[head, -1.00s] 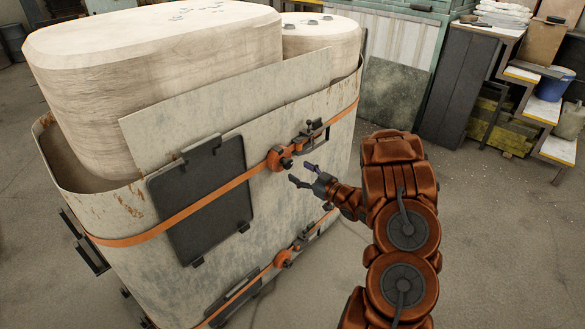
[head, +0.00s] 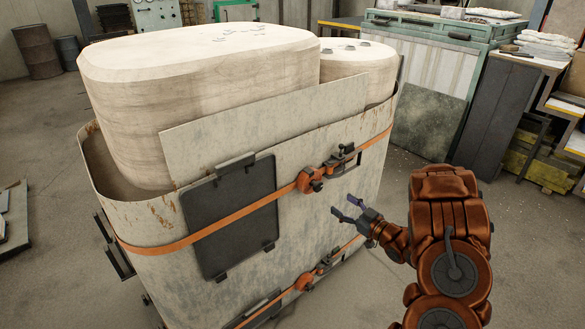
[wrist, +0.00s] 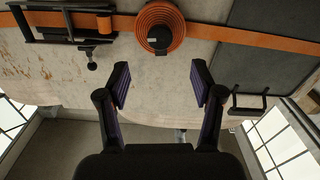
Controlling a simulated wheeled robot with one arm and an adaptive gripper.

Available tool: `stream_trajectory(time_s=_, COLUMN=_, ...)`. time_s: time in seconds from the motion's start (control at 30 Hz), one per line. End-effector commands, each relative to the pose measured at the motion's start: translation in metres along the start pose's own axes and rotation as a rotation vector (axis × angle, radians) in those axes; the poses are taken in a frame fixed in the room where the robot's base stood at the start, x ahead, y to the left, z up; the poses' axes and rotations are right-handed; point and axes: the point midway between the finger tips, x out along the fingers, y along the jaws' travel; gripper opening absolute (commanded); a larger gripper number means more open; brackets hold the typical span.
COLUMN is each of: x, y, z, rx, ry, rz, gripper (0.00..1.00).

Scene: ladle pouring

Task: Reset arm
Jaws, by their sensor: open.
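My gripper (head: 347,210) is open and empty in front of the side wall of a large metal container (head: 160,217). Its two fingers also show spread apart in the wrist view (wrist: 159,85). An orange strap (head: 185,243) runs around the container. A ratchet with an orange strap roll (head: 311,180) sits on it up and to the left of the gripper. In the wrist view the strap roll (wrist: 160,27) is beyond the fingertips, apart from them. A dark panel (head: 228,225) hangs on the container wall left of the gripper.
A large pale block (head: 200,100) and a smaller one (head: 355,72) stand in the container. A lower strap roll (head: 304,281) is below the gripper. A green cabinet (head: 430,85) and dark boards (head: 505,110) stand behind. Grey floor (head: 540,250) is open at right.

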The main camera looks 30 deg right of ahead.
Motion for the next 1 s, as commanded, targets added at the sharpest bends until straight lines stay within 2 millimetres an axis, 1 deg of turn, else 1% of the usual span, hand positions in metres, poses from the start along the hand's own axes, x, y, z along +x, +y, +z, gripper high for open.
stream_trajectory(time_s=0.37, x=0.002, y=0.001, z=-0.002, rx=-0.006, ry=-0.009, rz=0.001, gripper=0.66)
stream_trajectory(time_s=0.6, x=0.018, y=0.018, z=-0.011, rx=-0.096, ry=-0.185, rz=0.047, gripper=0.66)
stream_trajectory(time_s=0.77, x=0.026, y=0.034, z=-0.027, rx=-0.166, ry=-0.333, rz=0.107, gripper=0.66)
stream_trajectory(time_s=0.9, x=0.028, y=0.047, z=-0.049, rx=-0.218, ry=-0.472, rz=0.18, gripper=0.66)
stream_trajectory(time_s=1.0, x=0.025, y=0.053, z=-0.067, rx=-0.239, ry=-0.568, rz=0.236, gripper=0.66)
